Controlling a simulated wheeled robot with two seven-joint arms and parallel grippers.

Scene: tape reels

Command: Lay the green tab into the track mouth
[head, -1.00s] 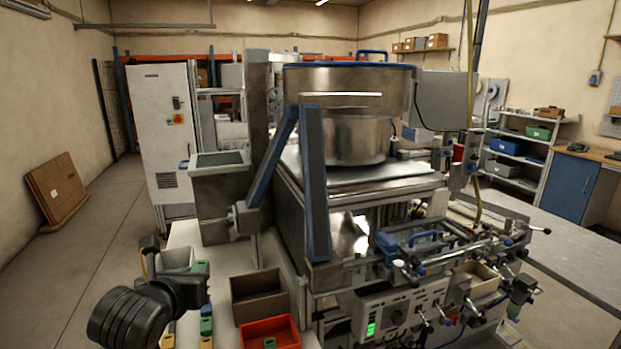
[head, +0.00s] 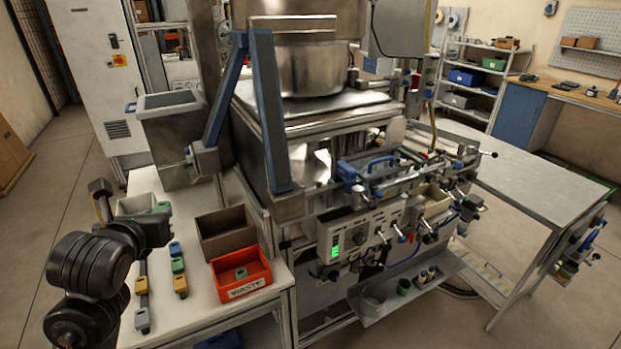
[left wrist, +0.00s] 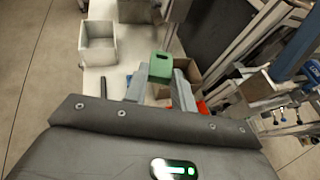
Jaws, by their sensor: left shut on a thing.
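My left gripper (left wrist: 160,84) is shut on a green tab (left wrist: 160,66), which sits between the two grey fingertips with a dark slot in its face. In the head view the green tab (head: 163,206) shows just past my dark wrist, above the white table at the left; the fingers are mostly hidden there. The track on the machine (head: 400,178) runs along its front right, well to the right of the held tab. I cannot make out its mouth clearly. My right gripper is not in view.
The white table (head: 205,315) holds a red-orange waste bin (head: 241,287) with a green piece inside, a brown box (head: 226,247) and several coloured pieces in rows. A white box (left wrist: 97,52) lies left of the held tab. Blue slanted posts (head: 268,115) stand before the machine.

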